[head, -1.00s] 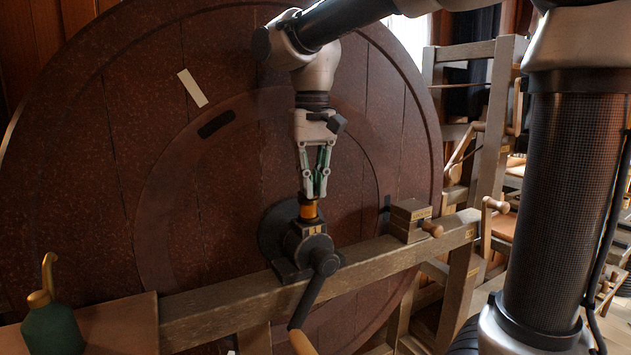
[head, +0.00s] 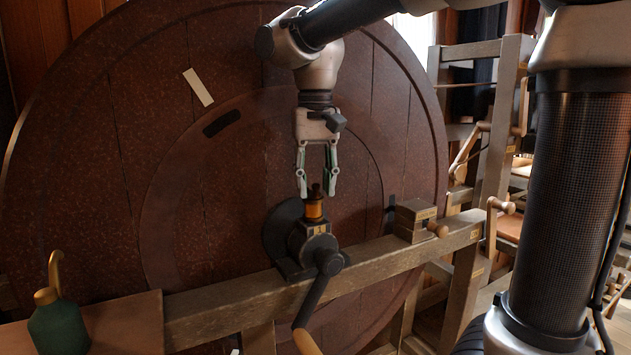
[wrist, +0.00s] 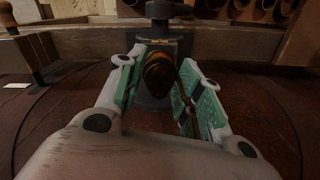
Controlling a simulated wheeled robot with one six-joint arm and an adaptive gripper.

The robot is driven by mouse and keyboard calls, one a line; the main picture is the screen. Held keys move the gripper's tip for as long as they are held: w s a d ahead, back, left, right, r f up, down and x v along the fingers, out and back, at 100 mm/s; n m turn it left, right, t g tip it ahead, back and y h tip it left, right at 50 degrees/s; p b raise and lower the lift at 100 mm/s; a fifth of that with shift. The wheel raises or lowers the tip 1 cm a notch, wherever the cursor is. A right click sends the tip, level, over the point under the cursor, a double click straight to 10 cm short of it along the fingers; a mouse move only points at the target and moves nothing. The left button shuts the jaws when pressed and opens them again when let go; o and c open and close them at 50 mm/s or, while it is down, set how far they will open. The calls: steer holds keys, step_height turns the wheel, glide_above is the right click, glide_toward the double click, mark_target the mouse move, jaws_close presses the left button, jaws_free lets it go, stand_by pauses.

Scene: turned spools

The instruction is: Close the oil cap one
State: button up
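The oil cap one (head: 314,206) is an amber cap with a dark knob on top. It sits upright on a dark bearing block labelled 1 (head: 316,230), which is fixed on the wooden beam. My gripper (head: 317,197) points down just above the cap. Its two green-padded fingers are spread apart with a gap between them, and it holds nothing. Whether the cap is fully seated cannot be told.
A crank handle (head: 318,302) hangs from the front of the block. A wooden box with a knob (head: 415,222) stands to the right on the beam (head: 225,305). A green oil can (head: 58,325) stands at the far left. A large reddish wheel (head: 110,170) rises close behind.

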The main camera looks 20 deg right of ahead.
mark_target(316, 184)
step_height(316, 184, up, 12)
stand_by(0.6)
